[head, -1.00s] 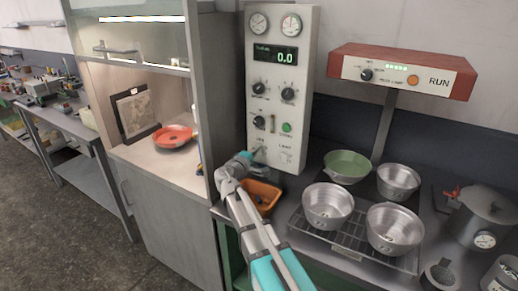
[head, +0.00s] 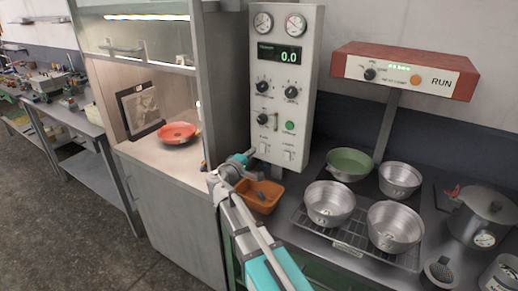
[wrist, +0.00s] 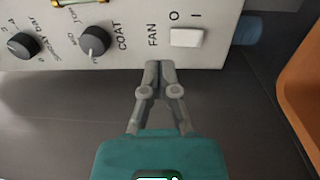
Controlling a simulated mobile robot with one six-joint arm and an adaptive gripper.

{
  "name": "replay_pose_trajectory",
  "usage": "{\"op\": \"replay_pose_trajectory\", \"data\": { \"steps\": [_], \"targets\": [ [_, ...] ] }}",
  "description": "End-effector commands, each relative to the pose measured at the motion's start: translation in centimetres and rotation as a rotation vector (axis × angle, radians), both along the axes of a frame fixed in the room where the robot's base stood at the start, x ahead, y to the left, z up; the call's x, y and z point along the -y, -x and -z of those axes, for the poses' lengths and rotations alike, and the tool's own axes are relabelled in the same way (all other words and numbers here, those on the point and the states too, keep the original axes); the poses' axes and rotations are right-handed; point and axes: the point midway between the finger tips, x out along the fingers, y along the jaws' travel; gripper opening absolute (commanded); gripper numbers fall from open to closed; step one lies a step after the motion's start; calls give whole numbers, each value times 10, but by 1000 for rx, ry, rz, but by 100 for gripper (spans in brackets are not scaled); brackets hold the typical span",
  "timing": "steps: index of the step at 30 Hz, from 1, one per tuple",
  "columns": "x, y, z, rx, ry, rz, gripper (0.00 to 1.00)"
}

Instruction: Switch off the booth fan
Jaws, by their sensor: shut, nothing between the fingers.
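The grey control panel (head: 283,95) stands upright at the back. Its fan switch (wrist: 187,38) is a white rocker beside the word FAN in the wrist view, with O and I marks next to it. In the head view the fan switch (head: 263,148) is the lower-left one of two white rockers. Which side is pressed I cannot tell. My gripper (wrist: 160,66) is shut and empty, its fingertips by the panel's edge, beside the FAN label and a little off the switch. In the head view my gripper (head: 250,154) is at the panel's lower left.
An orange bin (head: 258,208) sits just below my gripper. Several metal bowls (head: 329,205) stand on a rack to the right. A lit booth with a red dish (head: 177,130) is on the left, its side wall close to my arm. Dark knobs (wrist: 94,40) sit near the switch.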

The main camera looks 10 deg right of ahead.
Motion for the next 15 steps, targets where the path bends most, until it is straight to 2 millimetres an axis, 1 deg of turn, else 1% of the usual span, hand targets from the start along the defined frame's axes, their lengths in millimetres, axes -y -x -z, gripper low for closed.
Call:
{"op": "replay_pose_trajectory", "data": {
  "steps": [1,6,9,15],
  "targets": [
    [-6,9,-3,0,0,-2,0],
    [-22,30,-6,0,0,-1,0],
    [-30,40,-8,0,0,0,0],
    [-41,53,-10,-1,1,2,0]
  ]
}}
